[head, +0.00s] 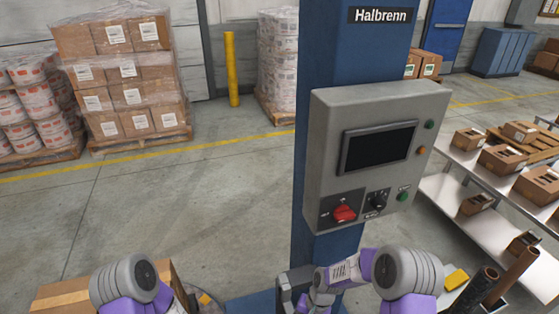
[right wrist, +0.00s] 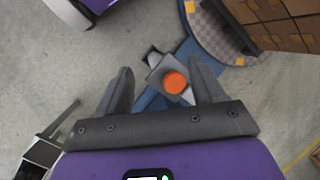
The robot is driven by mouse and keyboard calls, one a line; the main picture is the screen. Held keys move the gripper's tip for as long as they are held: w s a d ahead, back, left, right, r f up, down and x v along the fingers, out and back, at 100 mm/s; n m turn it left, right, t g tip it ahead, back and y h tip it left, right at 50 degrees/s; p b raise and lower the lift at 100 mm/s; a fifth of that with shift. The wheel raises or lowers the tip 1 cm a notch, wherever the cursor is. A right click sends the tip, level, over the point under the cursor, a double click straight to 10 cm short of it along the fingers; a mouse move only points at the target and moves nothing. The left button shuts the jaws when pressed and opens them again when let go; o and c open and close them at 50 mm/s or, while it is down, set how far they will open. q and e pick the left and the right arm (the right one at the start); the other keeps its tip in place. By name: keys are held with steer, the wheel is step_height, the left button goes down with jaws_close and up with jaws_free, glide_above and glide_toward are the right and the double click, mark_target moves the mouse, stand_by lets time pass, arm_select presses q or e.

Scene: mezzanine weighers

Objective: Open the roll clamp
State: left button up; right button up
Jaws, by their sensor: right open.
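A grey control box (head: 372,150) with a dark screen hangs on a blue column (head: 345,50) marked Halbrenn. It carries a red rotary switch (head: 344,212), a black selector knob (head: 377,202) and a green button (head: 403,196). My right gripper (head: 293,291) is low in front of the column, below the box. In the right wrist view my right gripper (right wrist: 161,73) is open, with a round orange part (right wrist: 175,82) on a grey block showing between its fingers; I cannot tell its distance or whether it belongs to the roll clamp. My left gripper is out of view.
A cardboard load (head: 60,292) stands at the lower left, by a round patterned platform (right wrist: 215,25). At the right, shelves (head: 455,205) hold small boxes, near brown tubes (head: 515,272). Wrapped pallets (head: 125,85) and a yellow post (head: 232,68) stand behind open floor.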

steer(key=s+d+f+t, duration=0.1)
steer(key=s+f, duration=0.1)
steer(key=s, duration=0.5)
steer(key=s+d+f+n+t, duration=0.1)
steer(key=s+f+t, duration=0.1)
steer(key=s, duration=0.5)
steer(key=shift+f+n+y, duration=0.3)
steer(key=shift+f+y, duration=0.1)
steer(key=shift+f, duration=0.4)
